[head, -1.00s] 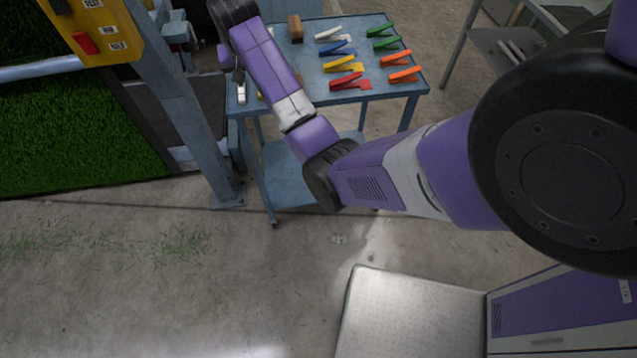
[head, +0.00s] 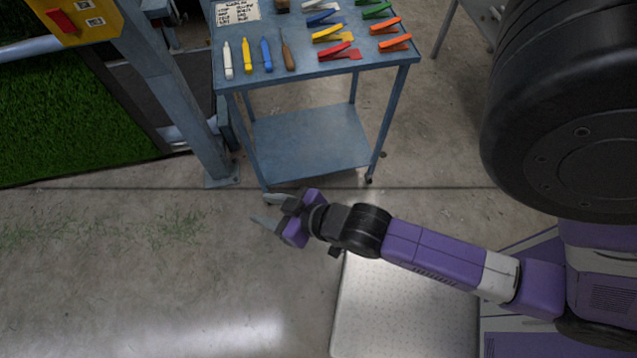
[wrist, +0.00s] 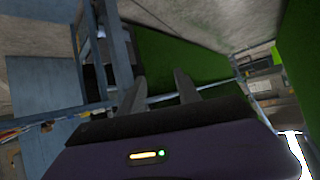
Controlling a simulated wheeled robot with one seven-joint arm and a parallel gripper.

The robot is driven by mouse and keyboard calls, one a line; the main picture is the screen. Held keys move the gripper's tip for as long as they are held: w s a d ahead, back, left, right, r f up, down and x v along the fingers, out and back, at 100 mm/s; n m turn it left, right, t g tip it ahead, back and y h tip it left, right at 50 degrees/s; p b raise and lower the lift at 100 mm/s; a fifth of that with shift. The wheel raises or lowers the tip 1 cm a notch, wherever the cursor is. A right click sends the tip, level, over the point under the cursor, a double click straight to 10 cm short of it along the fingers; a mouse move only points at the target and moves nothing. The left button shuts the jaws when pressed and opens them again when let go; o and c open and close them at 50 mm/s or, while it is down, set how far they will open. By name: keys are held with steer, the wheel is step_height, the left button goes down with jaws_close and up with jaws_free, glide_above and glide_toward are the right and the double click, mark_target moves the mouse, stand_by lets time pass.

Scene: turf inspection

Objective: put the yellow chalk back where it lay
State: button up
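The yellow chalk (head: 246,56) lies on the top of the blue cart (head: 330,68) in the head view, between a white stick (head: 227,60) and a blue stick (head: 266,55). My gripper (head: 262,210) is in front of the cart and below its top, well apart from the chalk. Its two fingers are spread with nothing between them. In the wrist view the fingers (wrist: 160,90) also stand apart and empty. I cannot make out the chalk in the wrist view.
A brown-handled tool (head: 288,56) lies right of the blue stick. Several coloured clips (head: 338,51) fill the cart's right side. A written card (head: 238,12) lies at the back left. A blue-grey post (head: 185,110) stands left of the cart. The floor in front is clear.

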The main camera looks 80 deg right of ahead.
steer(key=s+a+r+n+t+y, duration=0.1)
steer(key=s+a+r, duration=0.2)
steer(key=s+r, duration=0.3)
steer(key=s+a+r+n+t+y, duration=0.1)
steer(key=s+a+r+n+t, duration=0.1)
steer(key=s+r, duration=0.4)
step_height(320, 180, up, 3)
steer(key=shift+s+a+t+y, duration=0.25)
steer(key=shift+a+t+y, duration=0.05)
steer(key=shift+a, duration=0.3)
steer(key=shift+f+b, duration=1.05)
steer(key=shift+f, duration=0.1)
